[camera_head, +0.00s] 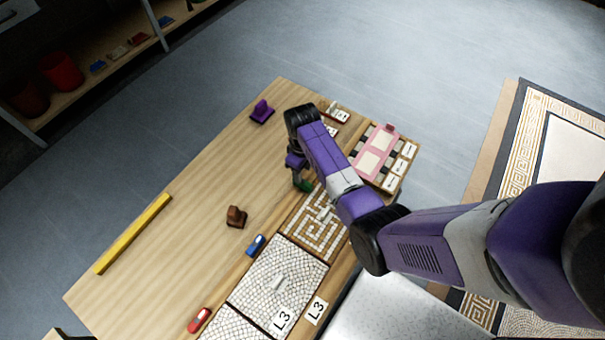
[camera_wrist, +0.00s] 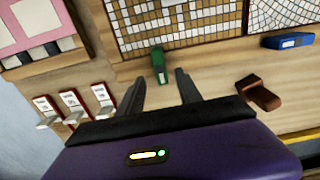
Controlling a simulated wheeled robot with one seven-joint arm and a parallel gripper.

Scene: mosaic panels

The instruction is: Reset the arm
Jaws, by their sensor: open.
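My purple arm reaches from the right over the wooden table (camera_head: 170,235) in the head view. My gripper (camera_head: 300,180) hangs low above the table near the maze-patterned mosaic panel (camera_head: 318,228). In the wrist view my gripper (camera_wrist: 160,85) is open, its two dark fingers apart. A green block (camera_wrist: 158,66) lies on the wood just beyond and between the fingertips, beside the panel edge. It also shows in the head view (camera_head: 305,186), partly by the gripper. Nothing is seen held.
A brown block (camera_head: 236,216), blue block (camera_head: 256,245), red block (camera_head: 199,320), purple piece (camera_head: 262,111) and yellow bar (camera_head: 132,234) lie on the table. A pink panel (camera_head: 376,150) is at its far right end. Open wood lies left of the panels.

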